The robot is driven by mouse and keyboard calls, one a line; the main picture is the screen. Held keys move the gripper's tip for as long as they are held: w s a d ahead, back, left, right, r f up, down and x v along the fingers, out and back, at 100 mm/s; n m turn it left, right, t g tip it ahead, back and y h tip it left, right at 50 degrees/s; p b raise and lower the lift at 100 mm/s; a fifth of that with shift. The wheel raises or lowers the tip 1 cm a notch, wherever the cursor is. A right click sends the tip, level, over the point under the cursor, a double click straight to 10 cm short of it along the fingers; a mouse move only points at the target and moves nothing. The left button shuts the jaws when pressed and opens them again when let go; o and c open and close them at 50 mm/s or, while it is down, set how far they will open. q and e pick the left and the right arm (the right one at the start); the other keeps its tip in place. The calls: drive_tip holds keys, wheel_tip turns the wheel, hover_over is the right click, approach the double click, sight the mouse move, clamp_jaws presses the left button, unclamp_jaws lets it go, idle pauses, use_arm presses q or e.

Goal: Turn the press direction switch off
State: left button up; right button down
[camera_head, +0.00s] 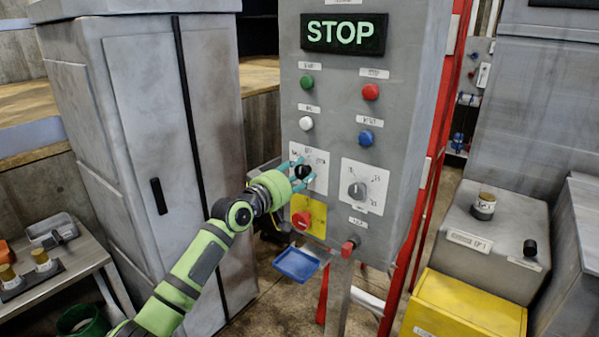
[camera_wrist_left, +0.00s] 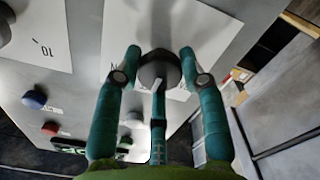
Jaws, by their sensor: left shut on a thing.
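The press direction switch (camera_head: 303,172) is a black rotary knob on a white label plate at the left of the grey control panel (camera_head: 330,120). My left gripper (camera_head: 302,175) has its teal fingers around the knob and is shut on it. In the left wrist view the dark knob (camera_wrist_left: 160,70), with a pale pointer mark, sits between the fingertips of my left gripper (camera_wrist_left: 160,62). The exact pointer setting is hard to read. My right gripper is not in view.
A second rotary knob (camera_head: 357,190) is just right of the switch. A red knob on a yellow plate (camera_head: 309,216) is below it. Coloured buttons and a lit STOP sign (camera_head: 344,33) are above. A blue tray (camera_head: 296,264) sits under the panel, and a grey cabinet (camera_head: 150,130) stands left.

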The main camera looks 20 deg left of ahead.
use_arm(q)
drive_tip(key=shift+a+r+n, duration=0.2)
drive_tip(key=shift+r+n, duration=0.1)
drive_tip(key=shift+r, duration=0.25)
drive_tip(key=o, duration=1)
drive_tip(key=shift+w, duration=0.1)
drive_tip(key=shift+o, duration=0.7)
drive_tip(key=shift+f, duration=0.3)
drive_tip(key=shift+f, duration=0.1)
drive_tip(key=shift+s+a, duration=0.1)
drive_tip(key=shift+s, duration=0.3)
drive_tip(key=v, duration=1.1)
